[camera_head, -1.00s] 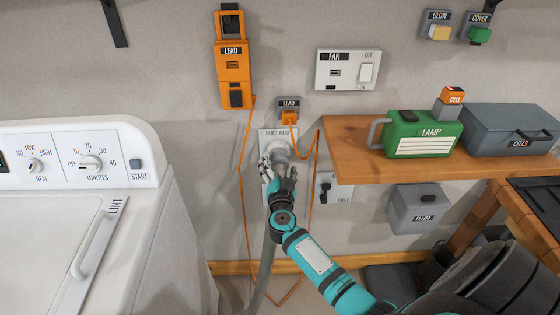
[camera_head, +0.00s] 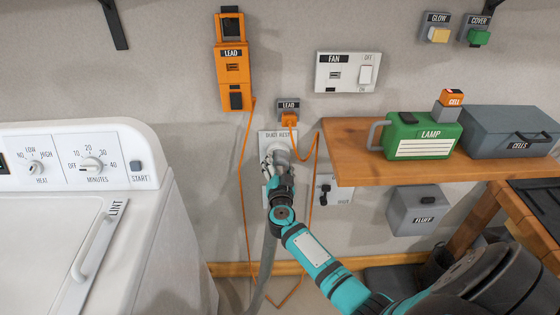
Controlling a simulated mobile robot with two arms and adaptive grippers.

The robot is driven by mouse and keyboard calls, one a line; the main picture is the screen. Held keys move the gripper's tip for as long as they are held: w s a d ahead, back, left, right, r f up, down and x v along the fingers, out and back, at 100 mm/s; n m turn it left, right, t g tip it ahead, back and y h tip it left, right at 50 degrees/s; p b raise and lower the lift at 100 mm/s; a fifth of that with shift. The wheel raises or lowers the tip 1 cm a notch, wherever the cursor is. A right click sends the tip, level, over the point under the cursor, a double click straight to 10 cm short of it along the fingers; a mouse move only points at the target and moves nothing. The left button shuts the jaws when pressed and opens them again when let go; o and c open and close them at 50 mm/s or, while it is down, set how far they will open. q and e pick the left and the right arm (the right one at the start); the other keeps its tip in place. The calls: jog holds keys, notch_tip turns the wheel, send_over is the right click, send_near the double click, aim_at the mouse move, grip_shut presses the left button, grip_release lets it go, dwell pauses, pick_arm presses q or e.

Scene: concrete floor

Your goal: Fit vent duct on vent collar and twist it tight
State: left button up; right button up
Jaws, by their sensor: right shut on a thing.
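The vent duct is a grey hose (camera_head: 267,262) that hangs down behind my right arm. Its pale round end (camera_head: 280,151) is at a wall plate labelled DUCT REST (camera_head: 264,138). My right gripper (camera_head: 276,164) is shut on the duct end, right at the plate. The fingers and wrist hide much of the duct end, so I cannot tell whether it touches the plate. I cannot make out a vent collar in this view. My left gripper is not in view.
An orange cable (camera_head: 242,190) hangs left of my right gripper, with another strand just to its right. A wooden shelf (camera_head: 345,160) with a green lamp box (camera_head: 405,142) juts out at right. A white dryer (camera_head: 150,235) stands at left.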

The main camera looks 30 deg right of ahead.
aim_at(279, 168)
jog(key=shift+c, duration=0.6)
jog(key=shift+s+a+p, duration=0.35)
jog(key=shift+s+p, duration=0.2)
jog(key=shift+p, duration=0.05)
jog(key=shift+s+a+p, duration=0.2)
jog(key=shift+s+p, duration=0.1)
jog(key=shift+p+v, duration=0.85)
jog(key=shift+v, duration=0.7)
jog(key=shift+d, duration=0.1)
